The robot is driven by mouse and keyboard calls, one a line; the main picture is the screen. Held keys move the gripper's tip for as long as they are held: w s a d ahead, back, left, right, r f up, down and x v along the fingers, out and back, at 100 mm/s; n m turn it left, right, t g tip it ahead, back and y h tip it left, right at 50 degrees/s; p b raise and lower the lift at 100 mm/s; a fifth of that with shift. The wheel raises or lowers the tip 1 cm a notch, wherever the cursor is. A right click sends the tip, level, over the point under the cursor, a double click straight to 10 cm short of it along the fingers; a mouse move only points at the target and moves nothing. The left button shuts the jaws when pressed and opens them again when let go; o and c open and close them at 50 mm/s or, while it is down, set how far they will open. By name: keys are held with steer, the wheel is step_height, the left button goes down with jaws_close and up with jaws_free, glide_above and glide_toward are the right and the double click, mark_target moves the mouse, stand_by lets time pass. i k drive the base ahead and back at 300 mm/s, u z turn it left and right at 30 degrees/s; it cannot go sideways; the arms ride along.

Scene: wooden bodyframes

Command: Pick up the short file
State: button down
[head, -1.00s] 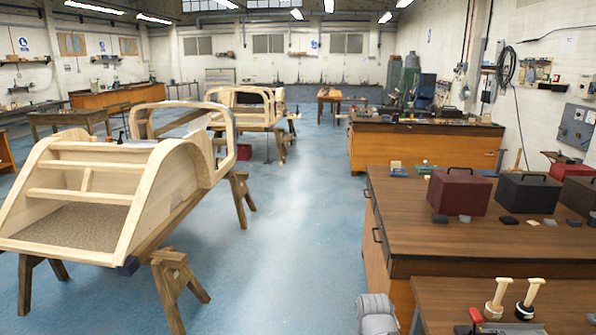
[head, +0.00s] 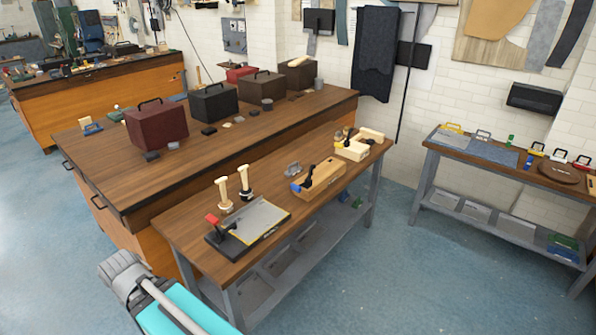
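Two upright pieces with pale cream handles stand in dark and light bases at the left end of the front bench. One is the left handled piece (head: 222,193) and the other is the right handled piece (head: 244,183). They may be files, but I cannot tell which, if either, is the short file. The fingers of my gripper are not in view. Only a grey and turquoise part of my own arm shows at the lower left, apart from the bench.
The front bench (head: 185,236) holds a dark plate tool with a red knob (head: 248,225) and a wooden block tool (head: 318,178). Behind it, a larger bench (head: 100,172) carries toolboxes. Another table (head: 480,160) stands right. Open floor (head: 400,270) lies in front.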

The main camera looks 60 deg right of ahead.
mark_target(291, 173)
steer(key=z, duration=1.7)
